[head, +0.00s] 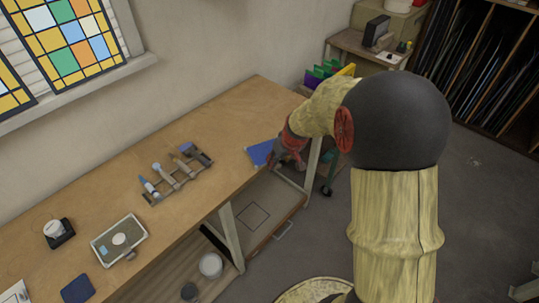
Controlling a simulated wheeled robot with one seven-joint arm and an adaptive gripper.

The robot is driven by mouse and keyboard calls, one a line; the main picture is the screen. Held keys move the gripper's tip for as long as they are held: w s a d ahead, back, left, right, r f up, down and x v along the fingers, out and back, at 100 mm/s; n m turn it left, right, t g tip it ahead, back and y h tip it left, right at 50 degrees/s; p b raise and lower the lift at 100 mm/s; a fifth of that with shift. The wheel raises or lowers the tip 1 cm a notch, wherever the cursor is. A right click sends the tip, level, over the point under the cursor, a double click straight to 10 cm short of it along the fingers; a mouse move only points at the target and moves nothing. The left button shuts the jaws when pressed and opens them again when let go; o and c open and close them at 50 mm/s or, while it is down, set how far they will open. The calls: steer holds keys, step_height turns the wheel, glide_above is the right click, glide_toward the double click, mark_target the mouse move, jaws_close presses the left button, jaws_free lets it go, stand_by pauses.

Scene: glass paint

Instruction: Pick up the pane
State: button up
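A flat blue piece (259,153), which looks like the pane, lies at or just above the right end of the wooden workbench (215,125). My arm comes in from the right, and my gripper (276,160) is at the right edge of the blue piece, covering part of it. The fingers are small and partly hidden by my wrist, so I cannot tell whether they are open, shut or touching it.
A tool rack (178,173) with several tools stands mid-bench. A grey tray-like box (120,240), a dark holder (59,233) and a dark blue pad (78,290) lie to the left. Coloured sheets (318,76) stand beyond the bench.

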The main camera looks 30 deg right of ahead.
mark_target(279, 164)
steer(key=x, duration=0.2)
steer(key=b+x, duration=0.1)
steer(key=shift+w+d+f, duration=0.1)
steer(key=shift+d+f, duration=0.1)
steer(key=shift+f, duration=0.2)
steer(key=shift+w+f, duration=0.25)
steer(key=shift+f, duration=0.15)
steer(key=shift+r, duration=0.1)
steer(key=shift+c, duration=0.6)
jaws_close()
